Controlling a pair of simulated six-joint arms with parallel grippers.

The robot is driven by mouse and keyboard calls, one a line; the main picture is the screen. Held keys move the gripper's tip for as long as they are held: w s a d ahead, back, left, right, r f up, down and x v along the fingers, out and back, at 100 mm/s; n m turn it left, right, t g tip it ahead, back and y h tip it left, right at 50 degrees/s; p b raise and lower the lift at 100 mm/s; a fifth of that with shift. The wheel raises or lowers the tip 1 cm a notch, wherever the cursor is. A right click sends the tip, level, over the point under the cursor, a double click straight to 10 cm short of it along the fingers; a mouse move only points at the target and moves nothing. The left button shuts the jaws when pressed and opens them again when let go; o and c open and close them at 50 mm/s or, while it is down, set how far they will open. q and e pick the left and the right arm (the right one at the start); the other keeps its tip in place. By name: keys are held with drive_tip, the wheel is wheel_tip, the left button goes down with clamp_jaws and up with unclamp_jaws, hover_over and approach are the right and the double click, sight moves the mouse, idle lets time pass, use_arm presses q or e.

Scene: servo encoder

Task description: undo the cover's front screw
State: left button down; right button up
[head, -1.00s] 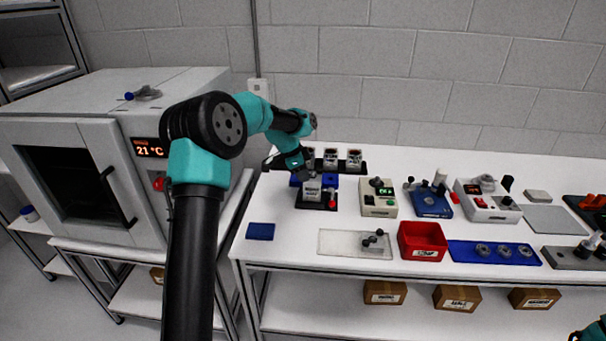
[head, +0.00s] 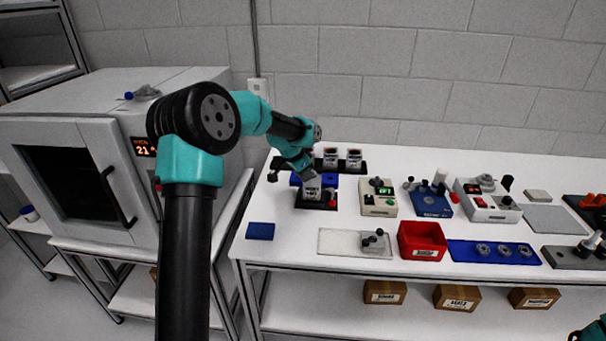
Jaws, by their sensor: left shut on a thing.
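A servo unit with a pale labelled front (head: 312,190) sits in a black holder (head: 313,205) near the left of the bench. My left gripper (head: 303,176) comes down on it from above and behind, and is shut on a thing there. The jaws are small and partly hidden, so the held part and the cover's front screw cannot be made out. My right gripper is not in view; only a bit of teal arm shows at the lower right corner.
More servo units (head: 354,158) stand in a black rack behind. To the right are a beige tester (head: 379,199), a blue fixture (head: 430,203), a red bin (head: 421,240) and a blue tray (head: 490,254). A clear plate (head: 340,243) and a blue pad (head: 260,231) lie in front.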

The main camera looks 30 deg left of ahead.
use_arm(q)
drive_tip(key=n+y, duration=0.1)
drive_tip(key=n, duration=0.3)
drive_tip(key=n+y, duration=0.1)
drive_tip(key=n, duration=0.1)
drive_tip(key=shift+d+n+y, duration=0.25)
drive_tip(key=shift+n+y, duration=0.05)
drive_tip(key=shift+n, duration=0.1)
idle(0.3)
drive_tip(key=c, duration=1)
unclamp_jaws()
drive_tip(key=shift+o, duration=0.2)
drive_tip(key=v, duration=1.7)
drive_tip(key=shift+s+d, duration=0.15)
drive_tip(key=shift+s, duration=0.1)
drive_tip(key=shift+r, duration=0.15)
